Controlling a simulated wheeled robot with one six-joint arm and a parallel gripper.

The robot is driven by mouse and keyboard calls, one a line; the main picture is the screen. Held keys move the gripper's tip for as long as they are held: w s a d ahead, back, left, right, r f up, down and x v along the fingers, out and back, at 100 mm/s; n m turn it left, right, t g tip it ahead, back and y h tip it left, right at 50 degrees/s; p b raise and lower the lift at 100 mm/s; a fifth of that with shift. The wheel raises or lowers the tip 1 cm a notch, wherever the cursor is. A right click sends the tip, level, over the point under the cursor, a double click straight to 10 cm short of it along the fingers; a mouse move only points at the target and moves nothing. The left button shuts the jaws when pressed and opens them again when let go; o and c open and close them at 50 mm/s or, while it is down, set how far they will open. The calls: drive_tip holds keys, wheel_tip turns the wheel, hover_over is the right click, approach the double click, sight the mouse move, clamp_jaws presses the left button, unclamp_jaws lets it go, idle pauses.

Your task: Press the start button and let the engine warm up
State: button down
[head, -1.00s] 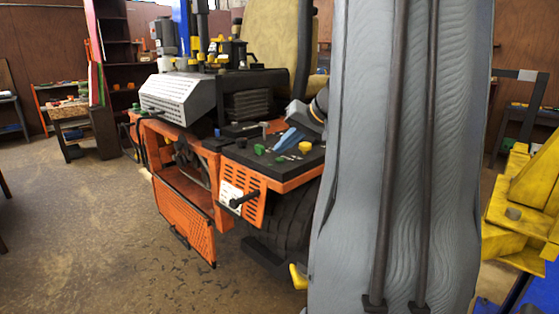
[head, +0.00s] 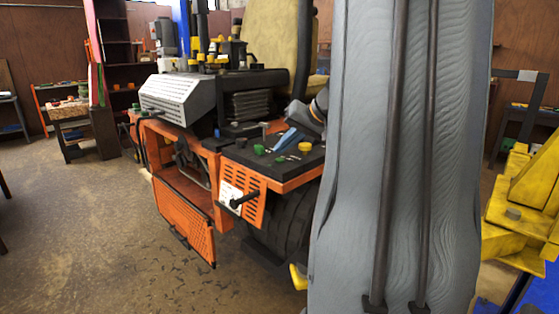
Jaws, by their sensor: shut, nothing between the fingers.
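The orange mower (head: 185,215) stands in the middle of the head view. Its black control panel (head: 245,157) carries a green button (head: 259,149), another green button (head: 280,159) and a yellow knob (head: 305,147). I cannot read which of these is the start button. My gripper (head: 280,143), with blue fingers, is shut and empty. It comes down from the right, low over the panel between the green buttons and the yellow knob. I cannot tell whether its tips touch anything. My grey column hides the panel's right end and part of the mower.
Yellow machinery (head: 525,200) stands close on the right. A tan seat (head: 275,40) and levers with yellow knobs (head: 222,58) rise behind the panel. A black crank handle (head: 244,200) sticks out below it. The floor (head: 80,240) at left is clear.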

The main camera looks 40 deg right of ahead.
sight(283, 162)
drive_tip(key=shift+f+b, duration=0.3)
drive_tip(key=shift+b, duration=0.1)
drive_tip(key=shift+f, duration=0.2)
idle(0.3)
drive_tip(key=shift+f+b, duration=0.4)
drive_tip(key=shift+b, duration=0.45)
idle(0.6)
idle(0.3)
drive_tip(key=shift+r+p, duration=0.45)
drive_tip(key=shift+r, duration=0.45)
wheel_tip(283, 162, up, 5)
drive_tip(key=p, duration=0.2)
drive_tip(key=shift+p, duration=0.4)
